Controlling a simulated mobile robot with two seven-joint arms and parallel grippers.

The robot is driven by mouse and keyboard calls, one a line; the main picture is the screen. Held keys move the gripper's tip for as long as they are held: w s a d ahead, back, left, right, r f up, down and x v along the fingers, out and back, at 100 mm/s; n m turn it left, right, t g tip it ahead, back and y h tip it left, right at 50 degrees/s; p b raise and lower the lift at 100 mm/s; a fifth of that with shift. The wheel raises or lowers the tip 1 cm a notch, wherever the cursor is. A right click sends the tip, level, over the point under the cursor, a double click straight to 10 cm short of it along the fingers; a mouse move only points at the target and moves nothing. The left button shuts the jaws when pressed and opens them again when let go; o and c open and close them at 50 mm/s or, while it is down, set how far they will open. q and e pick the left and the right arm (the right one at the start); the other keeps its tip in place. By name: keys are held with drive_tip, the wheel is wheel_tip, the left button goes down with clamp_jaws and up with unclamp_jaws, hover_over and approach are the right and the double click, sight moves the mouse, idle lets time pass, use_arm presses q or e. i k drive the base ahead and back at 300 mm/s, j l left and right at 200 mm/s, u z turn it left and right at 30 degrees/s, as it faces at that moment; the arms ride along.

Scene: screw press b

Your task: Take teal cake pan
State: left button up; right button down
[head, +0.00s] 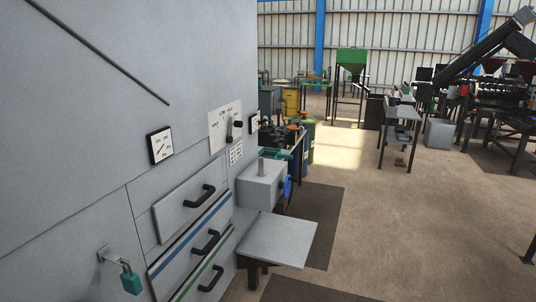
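I cannot make out a teal cake pan for certain. A small flat teal object (275,153) shows just behind the grey box-shaped housing (262,187) beside the large grey cabinet. It is too small to tell what it is. The other teal thing near me is a padlock (130,282) hanging from a hasp on the cabinet front at the lower left. Neither of my grippers is in view.
The tall grey cabinet (120,110) with black-handled drawers (190,208) fills the left side. A grey flat-topped stand (278,241) juts out beside it. Brown floor (400,235) is open to the right. Benches (400,120) and machinery (490,90) stand farther back.

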sight(266, 152)
drive_tip(key=i+l+u, duration=0.2)
drive_tip(key=i+l, duration=0.5)
drive_tip(key=i, duration=0.3)
drive_tip(key=i+l+u, duration=0.15)
drive_tip(key=i+l, duration=0.7)
drive_tip(key=k+u, duration=0.1)
drive_tip(key=k, duration=0.45)
drive_tip(key=u, duration=1.6)
drive_tip(key=l+u, duration=0.1)
drive_tip(key=u, duration=0.35)
drive_tip(key=l+u, duration=0.15)
drive_tip(key=u, duration=0.3)
drive_tip(key=l+u, duration=0.1)
drive_tip(key=u, duration=0.35)
drive_tip(key=k+l, duration=0.15)
drive_tip(key=l, duration=0.25)
drive_tip(key=k+l, duration=0.2)
drive_tip(key=l, duration=0.15)
drive_tip(key=k+l, duration=0.15)
drive_tip(key=l, duration=0.25)
drive_tip(key=k+l, duration=0.2)
drive_tip(key=l, duration=0.2)
drive_tip(key=k+l, duration=0.15)
drive_tip(key=l, duration=0.2)
drive_tip(key=k+l, duration=0.2)
drive_tip(key=l, duration=0.2)
drive_tip(key=k+l, duration=0.15)
drive_tip(key=l, duration=0.2)
drive_tip(key=k+l, duration=0.2)
drive_tip(key=l, duration=0.2)
